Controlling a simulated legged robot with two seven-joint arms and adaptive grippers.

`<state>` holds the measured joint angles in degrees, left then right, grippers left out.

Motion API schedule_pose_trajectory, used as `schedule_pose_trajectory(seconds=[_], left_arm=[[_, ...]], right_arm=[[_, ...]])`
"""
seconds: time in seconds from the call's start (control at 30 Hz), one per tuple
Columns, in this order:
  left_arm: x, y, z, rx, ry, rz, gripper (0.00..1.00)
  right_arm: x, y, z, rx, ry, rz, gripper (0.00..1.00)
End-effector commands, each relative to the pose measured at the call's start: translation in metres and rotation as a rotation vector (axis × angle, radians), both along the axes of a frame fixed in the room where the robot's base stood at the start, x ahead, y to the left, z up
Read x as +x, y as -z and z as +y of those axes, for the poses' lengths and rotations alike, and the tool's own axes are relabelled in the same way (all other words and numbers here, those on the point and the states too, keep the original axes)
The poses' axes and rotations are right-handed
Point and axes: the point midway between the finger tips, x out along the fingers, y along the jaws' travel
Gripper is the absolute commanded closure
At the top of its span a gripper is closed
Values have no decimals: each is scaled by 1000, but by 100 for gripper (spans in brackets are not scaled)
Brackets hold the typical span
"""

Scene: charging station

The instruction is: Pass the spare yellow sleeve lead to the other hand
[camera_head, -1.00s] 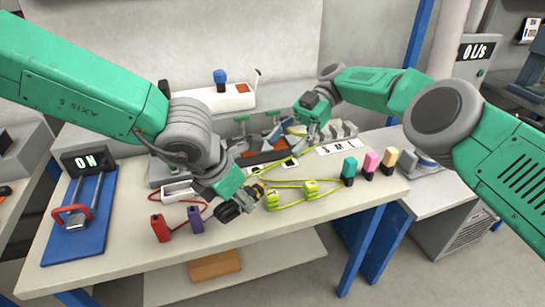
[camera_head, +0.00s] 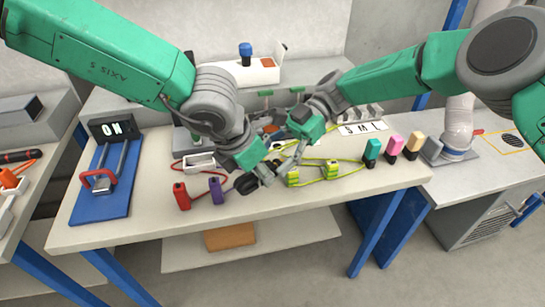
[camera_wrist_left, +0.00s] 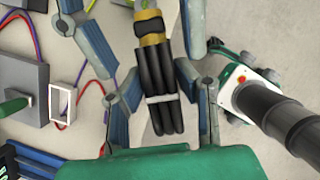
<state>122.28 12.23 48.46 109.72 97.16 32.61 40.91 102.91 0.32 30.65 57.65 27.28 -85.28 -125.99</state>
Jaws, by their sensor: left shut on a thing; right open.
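The spare yellow sleeve lead shows in the left wrist view as a black bundle (camera_wrist_left: 160,88) with a yellow sleeve band (camera_wrist_left: 152,39) near its upper end. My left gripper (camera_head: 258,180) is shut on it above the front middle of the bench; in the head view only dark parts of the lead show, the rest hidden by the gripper. My right gripper (camera_head: 295,158) is open, just right of and close to my left gripper. Whether it touches the lead cannot be told.
Yellow-green leads with blocks (camera_head: 331,170) lie to the right. Red (camera_head: 181,196) and purple (camera_head: 216,191) plugs stand left. Teal (camera_head: 372,150), pink (camera_head: 394,145) and tan (camera_head: 413,146) plugs stand right. A blue switch board (camera_head: 103,190) fills the left end. The bench front (camera_head: 290,210) is clear.

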Motion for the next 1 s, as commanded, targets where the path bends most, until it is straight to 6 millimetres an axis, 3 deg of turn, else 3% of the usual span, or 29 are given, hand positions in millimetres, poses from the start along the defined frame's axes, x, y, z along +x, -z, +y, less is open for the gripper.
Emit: schedule_pose_trajectory(seconds=[0.3, 0.43, 0.53, 0.57, 0.6, 0.63, 1.0], left_arm=[[0, 0, 0, 0, 0, 0, 100], [0, 0, 0, 0, 0, 0, 100], [0, 0, -1, 0, 1, 0, 100], [-1, 0, -1, -1, 2, 1, 67], [-1, 0, -1, -2, 2, 0, 53], [-1, 0, -1, -2, 2, 0, 50], [0, -4, 1, 0, -1, -1, 50]], right_arm=[[-1, 1, 1, 0, 0, 0, 50], [-1, 1, 1, 0, 0, 0, 96], [-1, 1, 1, 0, 1, 0, 100], [-1, 1, 2, 0, 2, -1, 100], [-1, 1, 2, 0, 2, -1, 100], [-1, 1, 2, 0, 2, -1, 100], [-1, 1, 1, 0, 1, 0, 100]])
